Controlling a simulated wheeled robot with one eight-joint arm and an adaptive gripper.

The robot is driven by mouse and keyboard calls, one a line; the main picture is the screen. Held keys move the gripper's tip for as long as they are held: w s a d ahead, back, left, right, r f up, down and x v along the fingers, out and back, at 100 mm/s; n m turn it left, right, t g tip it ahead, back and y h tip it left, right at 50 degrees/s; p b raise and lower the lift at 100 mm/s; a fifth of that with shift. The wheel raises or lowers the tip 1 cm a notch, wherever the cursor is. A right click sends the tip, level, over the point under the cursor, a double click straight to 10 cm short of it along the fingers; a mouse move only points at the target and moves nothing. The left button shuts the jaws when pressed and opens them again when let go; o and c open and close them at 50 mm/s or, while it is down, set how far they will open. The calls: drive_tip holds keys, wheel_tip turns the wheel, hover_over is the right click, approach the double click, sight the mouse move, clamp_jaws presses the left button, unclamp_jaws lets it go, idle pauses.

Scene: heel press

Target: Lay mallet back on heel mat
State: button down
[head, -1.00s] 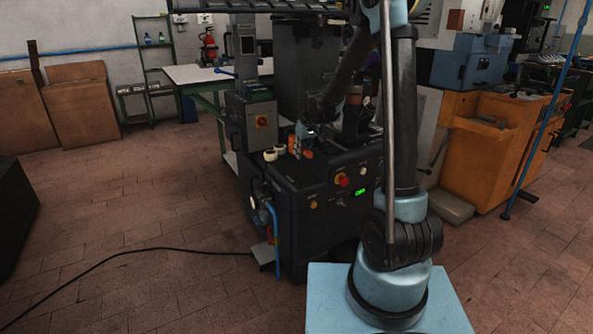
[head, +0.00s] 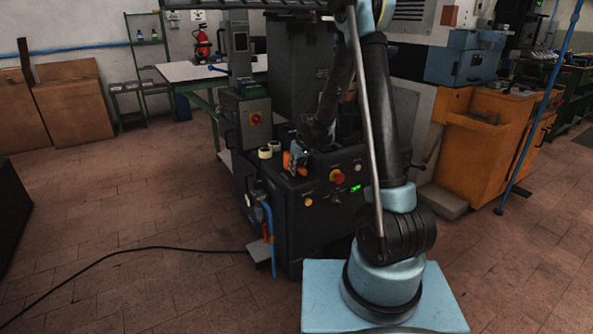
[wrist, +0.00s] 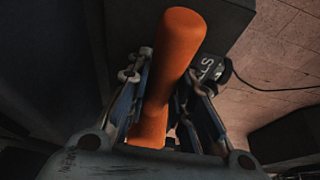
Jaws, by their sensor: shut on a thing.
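An orange handle, which I take to be the mallet's (wrist: 170,60), fills the middle of the wrist view and runs between the fingers of my gripper (wrist: 165,100). My gripper is shut on it. In the head view, my gripper (head: 299,155) is at the press top, with a bit of orange mallet (head: 288,160) showing beside it. The mallet's head cannot be made out. I cannot pick out the heel mat in either view. Whether the mallet touches a surface cannot be told.
The dark press (head: 325,225) stands below my gripper, with a red button (head: 337,175) on its panel. Two pale round pieces (head: 265,153) stand left of my gripper. A cable and pedal (head: 261,252) lie on the floor.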

drive_tip(key=shift+f, duration=0.1)
drive_tip(key=c, duration=1.4)
unclamp_jaws()
